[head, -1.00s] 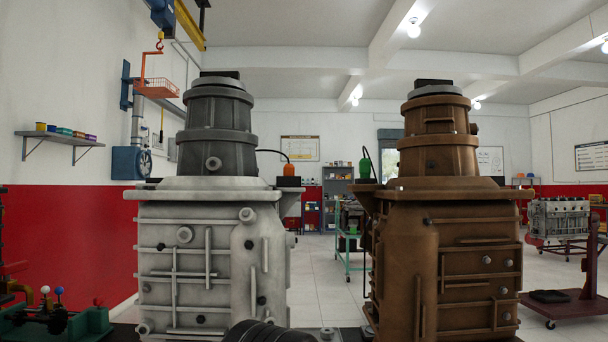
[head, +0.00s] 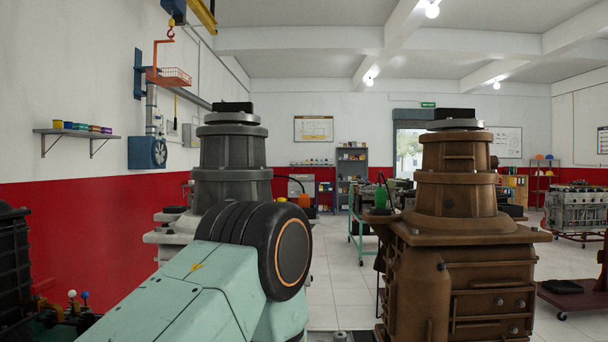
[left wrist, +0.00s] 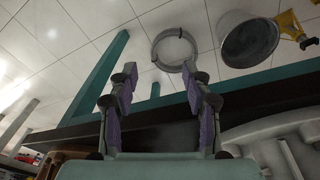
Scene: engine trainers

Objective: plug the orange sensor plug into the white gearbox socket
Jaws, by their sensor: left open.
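The orange plug (head: 304,200) sits on a dark block beside the white gearbox in the head view, with a black cable curving from it to the grey upper housing (head: 232,150). The white gearbox (head: 170,237) is mostly hidden behind my left arm; I cannot make out its socket. My left gripper is out of sight in the head view. In the left wrist view my left gripper (left wrist: 160,88) is open and empty, its purple-padded fingers apart, over a dark table edge and the floor. The orange plug does not show there. My right gripper is not in view.
A brown gearbox (head: 460,260) with a green plug (head: 380,197) stands to the right. The left wrist view shows a teal frame (left wrist: 255,82), a grey ring (left wrist: 157,50) and a bucket (left wrist: 248,40) beyond the fingers.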

